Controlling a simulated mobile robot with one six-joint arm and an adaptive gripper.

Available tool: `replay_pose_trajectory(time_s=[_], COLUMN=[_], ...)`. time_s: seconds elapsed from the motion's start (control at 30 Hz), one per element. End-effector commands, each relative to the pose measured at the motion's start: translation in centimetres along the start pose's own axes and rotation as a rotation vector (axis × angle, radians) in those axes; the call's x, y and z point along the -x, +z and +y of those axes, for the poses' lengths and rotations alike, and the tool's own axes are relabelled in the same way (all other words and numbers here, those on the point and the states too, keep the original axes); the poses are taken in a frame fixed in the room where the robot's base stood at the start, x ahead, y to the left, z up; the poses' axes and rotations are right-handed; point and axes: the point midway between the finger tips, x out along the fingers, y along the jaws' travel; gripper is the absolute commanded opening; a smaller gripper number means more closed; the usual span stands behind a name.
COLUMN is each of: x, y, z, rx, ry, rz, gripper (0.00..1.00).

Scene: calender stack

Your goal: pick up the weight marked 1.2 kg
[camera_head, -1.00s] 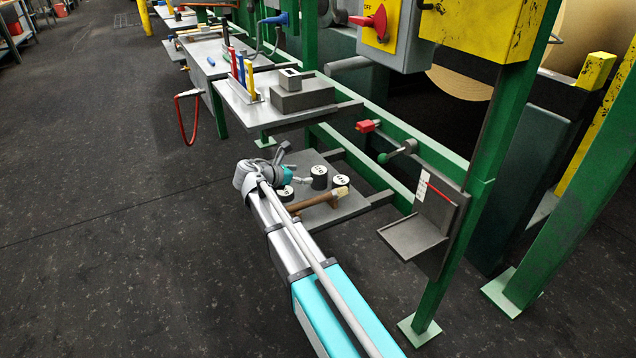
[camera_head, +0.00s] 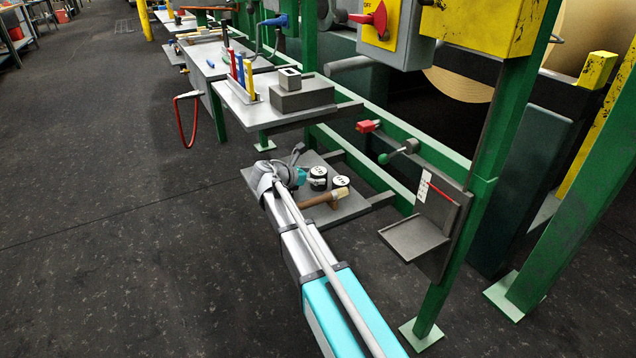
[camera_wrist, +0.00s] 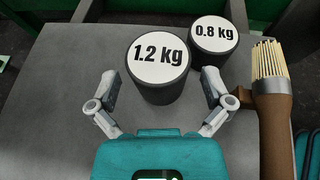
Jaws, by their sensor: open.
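The weight marked 1.2 kg (camera_wrist: 157,57) is a dark cylinder with a white labelled top, upright on a low grey shelf (camera_wrist: 60,75). In the wrist view it stands ahead of my gripper (camera_wrist: 166,92), centred between the two open fingers, and they do not visibly touch it. In the head view a weight (camera_head: 318,178) shows just right of my gripper (camera_head: 298,165), its label too small to read. The weight marked 0.8 kg (camera_wrist: 217,37) stands close behind and to the right of the 1.2 kg weight.
A brush (camera_wrist: 272,100) with a brown wooden handle lies right of the weights, close to my right finger. A higher grey table (camera_head: 245,110) stands beyond the low shelf. A green post (camera_head: 470,200) and a small grey tray (camera_head: 415,238) are at the right.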

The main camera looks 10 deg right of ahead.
Motion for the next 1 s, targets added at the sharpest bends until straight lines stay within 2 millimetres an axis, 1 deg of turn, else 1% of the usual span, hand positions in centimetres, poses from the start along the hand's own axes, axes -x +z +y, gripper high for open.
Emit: replay_pose_trajectory(time_s=[0.03, 0.1, 0.2, 0.8, 0.97, 1.0], x=[-0.8, -1.5, -2.0, -2.1, -2.1, -2.1], y=[-0.2, -0.2, -0.1, 0.0, 0.0, 0.0], z=[0.1, 0.1, 0.0, 0.0, 0.0, 0.0], rx=[0.000, 0.000, 0.001, 0.001, 0.001, 0.001], ry=[0.000, 0.000, 0.000, 0.001, 0.001, 0.001], rz=[0.000, 0.000, 0.000, 0.000, 0.000, 0.000], gripper=[1.00, 1.00, 1.00, 1.00, 0.70, 0.63])
